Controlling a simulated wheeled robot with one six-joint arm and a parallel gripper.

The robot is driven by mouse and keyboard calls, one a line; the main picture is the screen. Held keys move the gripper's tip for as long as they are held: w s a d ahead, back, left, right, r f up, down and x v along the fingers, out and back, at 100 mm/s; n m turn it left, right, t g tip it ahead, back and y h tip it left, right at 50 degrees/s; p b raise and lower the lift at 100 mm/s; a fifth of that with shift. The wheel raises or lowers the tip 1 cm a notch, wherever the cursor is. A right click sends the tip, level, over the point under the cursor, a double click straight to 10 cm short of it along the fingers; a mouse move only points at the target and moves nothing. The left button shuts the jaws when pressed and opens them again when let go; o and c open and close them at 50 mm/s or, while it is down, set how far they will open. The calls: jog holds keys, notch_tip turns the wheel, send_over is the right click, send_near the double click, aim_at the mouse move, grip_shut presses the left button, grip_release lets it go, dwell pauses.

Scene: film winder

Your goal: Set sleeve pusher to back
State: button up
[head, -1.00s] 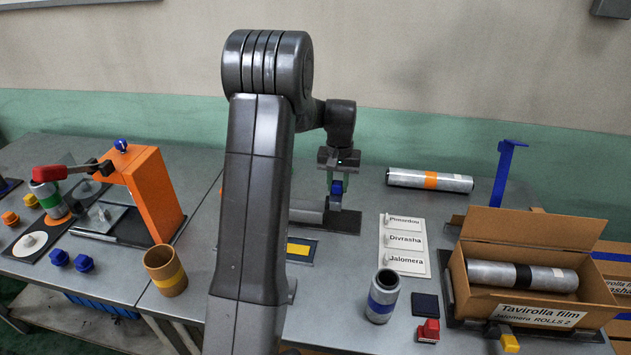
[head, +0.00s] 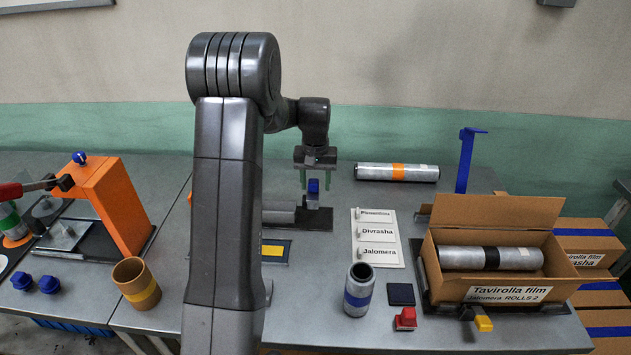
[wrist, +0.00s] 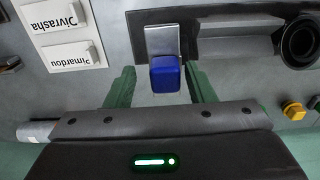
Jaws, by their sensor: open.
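The sleeve pusher appears to be the blue knob (head: 313,186) on an upright metal plate, standing near the right end of a dark base (head: 318,222) behind my arm. In the wrist view the blue knob (wrist: 165,75) sits at the end of its metal plate (wrist: 162,40). My gripper (head: 317,181) is open, with its two green fingers pointing down by the knob. In the wrist view my gripper (wrist: 163,88) has one finger on each side of the knob, with gaps and no visible contact. My arm hides the left part of the base.
A grey cylinder (head: 279,214) lies on the base left of the pusher. An open film box (head: 500,278) stands far right. An orange press (head: 105,205) stands left.

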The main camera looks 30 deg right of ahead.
notch_tip(320, 180, up, 14)
jog(key=b, duration=0.1)
dwell(0.4)
jog(key=shift+f, duration=0.1)
notch_tip(320, 180, down, 14)
jog(key=shift+r+p, duration=0.25)
jog(key=shift+p, duration=0.25)
jog(key=shift+w+a+f, duration=0.1)
jog(key=shift+f, duration=0.1)
jog(key=shift+w+a, duration=0.1)
jog(key=shift+a, duration=0.1)
